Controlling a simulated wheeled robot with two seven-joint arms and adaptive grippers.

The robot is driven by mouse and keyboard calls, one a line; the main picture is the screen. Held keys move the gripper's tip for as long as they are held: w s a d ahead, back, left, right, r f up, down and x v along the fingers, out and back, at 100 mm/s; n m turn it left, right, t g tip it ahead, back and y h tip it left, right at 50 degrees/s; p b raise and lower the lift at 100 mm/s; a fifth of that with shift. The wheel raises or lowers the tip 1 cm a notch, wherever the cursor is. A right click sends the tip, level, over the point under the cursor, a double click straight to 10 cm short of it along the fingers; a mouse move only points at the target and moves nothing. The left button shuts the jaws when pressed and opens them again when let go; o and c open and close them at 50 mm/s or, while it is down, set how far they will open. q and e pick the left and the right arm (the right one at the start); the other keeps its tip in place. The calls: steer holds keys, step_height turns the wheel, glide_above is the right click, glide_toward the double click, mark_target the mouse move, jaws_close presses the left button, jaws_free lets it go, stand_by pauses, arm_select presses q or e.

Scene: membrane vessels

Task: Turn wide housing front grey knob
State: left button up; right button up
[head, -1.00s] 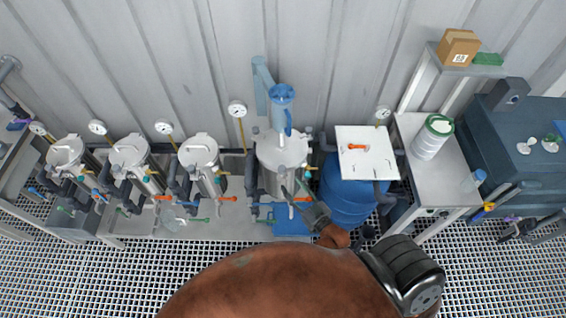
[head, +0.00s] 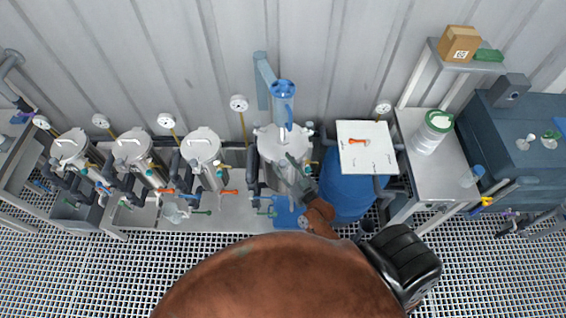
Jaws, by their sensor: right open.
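The wide housing (head: 272,147) is the larger steel vessel right of the three narrow ones, with a pale round lid. My right gripper (head: 292,163) is open and reaches up from below over the front of this housing, its fingers close to the lid's front edge. The front grey knob cannot be made out; my right gripper covers the front side of the housing. Whether the fingers touch the housing I cannot tell. My left gripper is not in view.
Narrow vessels (head: 203,147) with pipes, gauges and small coloured valve handles stand to the left. A blue drum (head: 345,195) under a white board (head: 370,150) stands close on the right. A blue-handled clamp device (head: 283,89) rises behind the housing.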

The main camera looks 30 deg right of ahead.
steer(key=shift+c, duration=0.6)
jaws_close()
